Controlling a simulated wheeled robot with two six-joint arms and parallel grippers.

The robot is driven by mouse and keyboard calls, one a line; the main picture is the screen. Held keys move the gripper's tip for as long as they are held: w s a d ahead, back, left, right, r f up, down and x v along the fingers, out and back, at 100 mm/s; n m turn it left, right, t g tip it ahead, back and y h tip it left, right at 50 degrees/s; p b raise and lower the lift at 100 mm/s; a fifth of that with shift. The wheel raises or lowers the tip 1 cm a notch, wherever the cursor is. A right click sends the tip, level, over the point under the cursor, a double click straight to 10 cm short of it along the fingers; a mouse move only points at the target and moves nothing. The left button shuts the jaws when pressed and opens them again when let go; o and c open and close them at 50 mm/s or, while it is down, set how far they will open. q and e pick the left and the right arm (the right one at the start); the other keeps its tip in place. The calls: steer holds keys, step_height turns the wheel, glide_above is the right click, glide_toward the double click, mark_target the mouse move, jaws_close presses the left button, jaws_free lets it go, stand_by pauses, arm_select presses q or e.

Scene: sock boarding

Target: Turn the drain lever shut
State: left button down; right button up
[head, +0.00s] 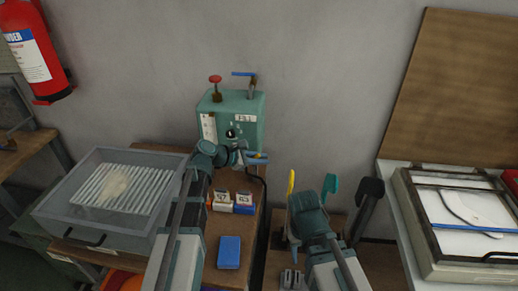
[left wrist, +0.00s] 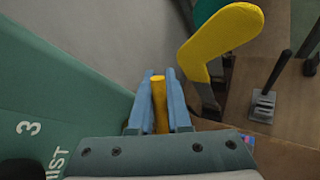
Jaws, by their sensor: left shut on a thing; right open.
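The green steam box (head: 252,110) stands against the wall at the back of the bench. A yellow lever (left wrist: 158,98), which I take for the drain lever, is between the blue fingers of my left gripper (left wrist: 159,112) in the left wrist view. In the head view my left gripper (head: 257,157) is at the lower front right of the box, shut on this lever. The lever's pivot is hidden. My right gripper (head: 306,202) is open and apart, low at centre right; its fingertips are hard to make out.
A red knob (head: 215,79) and a blue-handled lever (head: 244,74) top the box. Small cartons (head: 232,202) and a blue block (head: 229,252) lie below. Yellow (head: 291,182), teal (head: 331,184) and black (head: 370,188) foot-shaped boards stand near my right gripper. A grey tray (head: 60,218) is left.

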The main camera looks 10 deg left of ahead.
arm_select(q)
steer(key=shift+f+m+g+y+p, duration=0.2)
steer(key=shift+f+m+y+p, duration=0.25)
steer(key=shift+f+y, duration=0.6)
steer(key=shift+f+m+g+y+p, duration=0.25)
steer(key=shift+f+m+y, duration=0.35)
steer(key=shift+y, duration=0.95)
steer(key=shift+f+m+g+y+p, duration=0.15)
steer(key=shift+f+m+y+p, duration=0.3)
steer(key=shift+f+y, duration=0.6)
steer(key=shift+s+a+r+y, duration=0.1)
steer(key=shift+r+y, duration=0.1)
steer(key=shift+y, duration=0.15)
steer(key=c, duration=1.2)
jaws_free()
steer(key=shift+o, duration=0.2)
steer(key=shift+r, duration=0.1)
steer(key=p+v, duration=1.1)
steer(key=v, duration=0.2)
steer(key=shift+s+r, duration=0.2)
steer(key=shift+r, duration=0.05)
